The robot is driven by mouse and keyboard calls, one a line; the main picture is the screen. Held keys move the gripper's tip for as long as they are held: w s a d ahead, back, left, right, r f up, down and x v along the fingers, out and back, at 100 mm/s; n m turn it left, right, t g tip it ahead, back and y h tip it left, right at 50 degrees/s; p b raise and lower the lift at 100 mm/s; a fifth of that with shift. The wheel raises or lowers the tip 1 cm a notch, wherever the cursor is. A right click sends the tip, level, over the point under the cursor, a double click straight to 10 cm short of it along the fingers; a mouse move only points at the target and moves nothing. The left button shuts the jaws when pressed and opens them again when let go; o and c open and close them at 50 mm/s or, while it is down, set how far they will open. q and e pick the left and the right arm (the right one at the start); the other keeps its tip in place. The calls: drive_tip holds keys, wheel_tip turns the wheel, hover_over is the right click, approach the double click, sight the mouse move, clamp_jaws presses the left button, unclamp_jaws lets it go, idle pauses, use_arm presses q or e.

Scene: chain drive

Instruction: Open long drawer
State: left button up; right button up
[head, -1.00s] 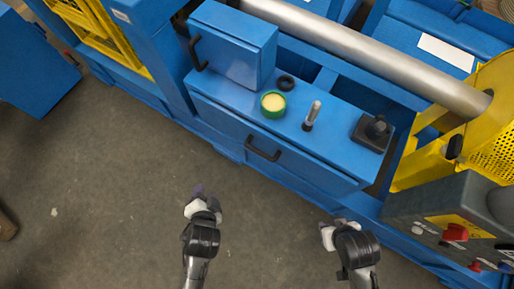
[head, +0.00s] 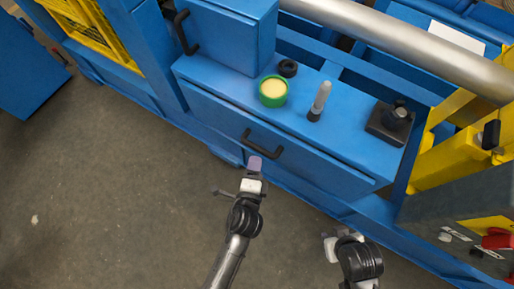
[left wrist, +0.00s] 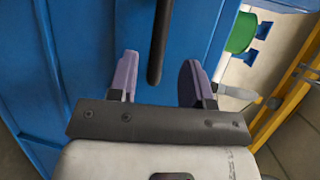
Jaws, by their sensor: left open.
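The long drawer (head: 300,158) is the wide blue front below the work surface, and it looks shut. Its black bar handle (head: 262,144) is at the middle of the front. My left gripper (head: 254,164) is just below the handle in the head view. In the left wrist view, the open left gripper (left wrist: 155,82) has its purple fingers on either side of the lower end of the handle (left wrist: 160,40), apart from it. My right gripper (head: 330,243) is lower right, away from the drawer; its fingers are too small to judge.
On the top stand a green-rimmed yellow tin (head: 273,91), a black ring (head: 287,68), a metal pin (head: 320,100) and a black block (head: 390,121). A small cabinet (head: 230,35) is at upper left. The floor (head: 110,200) in front is clear.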

sight(257, 147)
use_arm(q)
drive_tip(key=shift+b+x, duration=1.15)
drive_tip(key=shift+x, duration=2.3)
drive_tip(key=c, duration=0.4)
clamp_jaws()
